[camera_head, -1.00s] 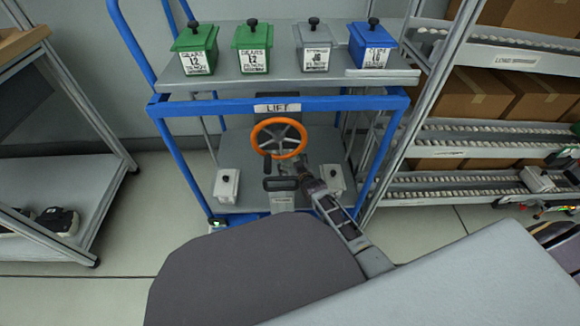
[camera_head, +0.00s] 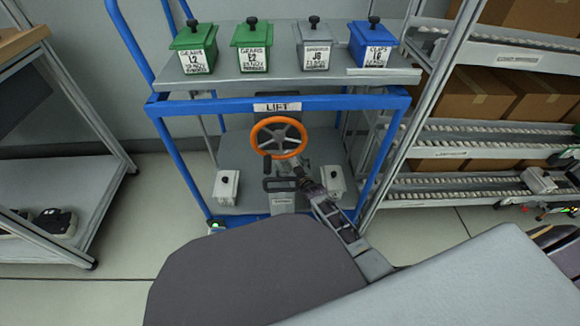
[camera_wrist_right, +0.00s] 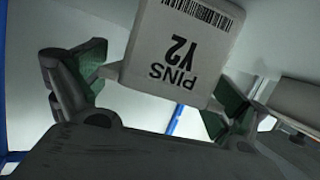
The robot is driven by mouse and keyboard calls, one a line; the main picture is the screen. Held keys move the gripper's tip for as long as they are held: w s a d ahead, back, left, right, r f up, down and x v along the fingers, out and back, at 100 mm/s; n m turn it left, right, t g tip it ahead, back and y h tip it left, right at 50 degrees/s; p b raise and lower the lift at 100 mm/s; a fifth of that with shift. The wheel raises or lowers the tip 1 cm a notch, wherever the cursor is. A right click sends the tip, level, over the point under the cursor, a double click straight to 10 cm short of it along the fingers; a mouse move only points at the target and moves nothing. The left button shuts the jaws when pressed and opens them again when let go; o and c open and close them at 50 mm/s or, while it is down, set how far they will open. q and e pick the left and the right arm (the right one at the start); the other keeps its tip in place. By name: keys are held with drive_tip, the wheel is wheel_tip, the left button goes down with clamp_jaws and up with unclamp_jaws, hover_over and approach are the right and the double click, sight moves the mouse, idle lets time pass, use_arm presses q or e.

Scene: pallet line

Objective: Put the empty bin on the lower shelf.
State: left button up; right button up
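The pale grey bin (camera_wrist_right: 180,50), labelled PINS Y2, appears upside down in the right wrist view, between the green-padded fingers of my right gripper (camera_wrist_right: 158,92). The pads sit at its two sides, and the gripper seems shut on it. In the head view, my right gripper (camera_head: 281,185) is low at the cart, below the orange wheel, with the small bin (camera_head: 283,203) under it. It is over the lower shelf (camera_head: 255,193), between two white lidded bins. I cannot tell if it touches the shelf. Its inside is hidden. My left gripper is not in view.
White lidded bins stand at the left (camera_head: 227,187) and right (camera_head: 334,180) of the lower shelf. The orange wheel (camera_head: 279,138) and blue frame (camera_head: 280,105) are above. The upper shelf (camera_head: 280,72) carries several lidded bins. A roller rack (camera_head: 470,135) stands right.

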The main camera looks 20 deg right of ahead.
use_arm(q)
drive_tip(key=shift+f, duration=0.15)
use_arm(e)
drive_tip(key=shift+r, duration=0.1)
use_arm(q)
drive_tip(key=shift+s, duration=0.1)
use_arm(e)
drive_tip(key=shift+s, duration=0.1)
drive_tip(key=shift+s+r+p, duration=0.2)
drive_tip(key=shift+s+p, duration=0.2)
drive_tip(key=shift+p+v, duration=1)
drive_tip(key=shift+v, duration=0.85)
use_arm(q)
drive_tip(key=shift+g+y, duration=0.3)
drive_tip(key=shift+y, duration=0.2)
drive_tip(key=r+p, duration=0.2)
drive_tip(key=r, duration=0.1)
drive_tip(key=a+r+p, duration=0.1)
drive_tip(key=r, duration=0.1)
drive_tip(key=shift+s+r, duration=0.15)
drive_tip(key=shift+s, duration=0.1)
use_arm(e)
drive_tip(key=v, duration=0.7)
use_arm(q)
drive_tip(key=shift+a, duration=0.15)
use_arm(e)
drive_tip(key=shift+s, duration=0.2)
